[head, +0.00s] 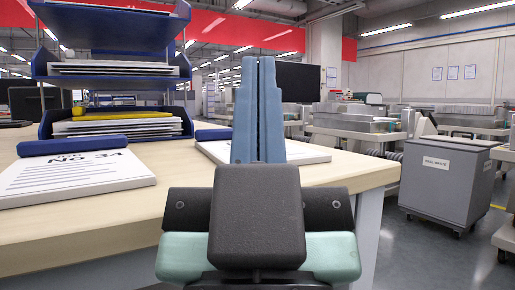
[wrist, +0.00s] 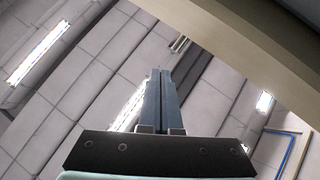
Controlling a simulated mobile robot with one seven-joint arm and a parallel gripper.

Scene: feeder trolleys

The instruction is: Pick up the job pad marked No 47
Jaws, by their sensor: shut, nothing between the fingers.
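A white job pad (head: 75,175) with a blue binding lies on the wooden table at the left in the head view. A second white pad (head: 300,152) lies farther right, behind my fingers. Its middle is covered and its mark cannot be read. I see no mark No 47. My gripper (head: 257,62) stands with its blue fingers pointing up, shut and empty, in front of the second pad. In the wrist view the closed fingers (wrist: 160,73) point toward the ceiling, and no pad shows.
A blue tray rack (head: 112,70) with papers and a yellow item stands at the back left of the table (head: 110,235). A grey wheeled bin (head: 445,185) stands on the floor at the right. A pale edge (wrist: 220,50) crosses the wrist view's upper right.

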